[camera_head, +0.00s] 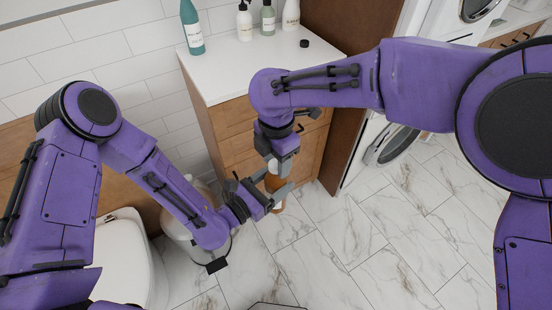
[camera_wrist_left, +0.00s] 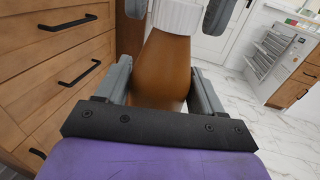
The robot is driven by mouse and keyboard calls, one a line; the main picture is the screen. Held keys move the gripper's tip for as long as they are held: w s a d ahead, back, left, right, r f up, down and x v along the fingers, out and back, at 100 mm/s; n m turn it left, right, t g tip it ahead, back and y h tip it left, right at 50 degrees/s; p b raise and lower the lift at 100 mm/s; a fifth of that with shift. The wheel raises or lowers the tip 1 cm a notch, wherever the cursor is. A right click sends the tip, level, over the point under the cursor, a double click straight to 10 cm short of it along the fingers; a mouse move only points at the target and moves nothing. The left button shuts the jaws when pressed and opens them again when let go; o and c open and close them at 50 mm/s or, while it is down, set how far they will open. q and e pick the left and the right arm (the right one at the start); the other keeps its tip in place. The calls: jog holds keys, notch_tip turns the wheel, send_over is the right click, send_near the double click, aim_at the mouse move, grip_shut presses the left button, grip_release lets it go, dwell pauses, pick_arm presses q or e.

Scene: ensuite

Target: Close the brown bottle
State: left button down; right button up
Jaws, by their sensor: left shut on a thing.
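The brown bottle (camera_wrist_left: 163,68) is between the fingers of my left gripper (camera_wrist_left: 160,88), which is shut on its body. It also shows in the head view (camera_head: 273,183), partly hidden by both grippers. A white ribbed cap (camera_wrist_left: 178,15) is at the bottle's neck at the top of the left wrist view. My right gripper (camera_head: 279,164) is just above the left one, with its fingers on either side of the cap. I cannot tell whether they touch it. The cap's top is out of the left wrist view.
A white counter (camera_head: 225,75) on wooden drawers (camera_head: 236,135) stands behind the grippers. It carries a teal bottle (camera_head: 192,27), several other bottles and a small black round thing (camera_head: 304,43). A toilet (camera_head: 125,255) is at lower left. The marble floor (camera_head: 350,250) is clear at lower right.

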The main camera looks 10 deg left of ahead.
jog(key=shift+o, duration=0.2)
jog(key=shift+r, duration=2.3)
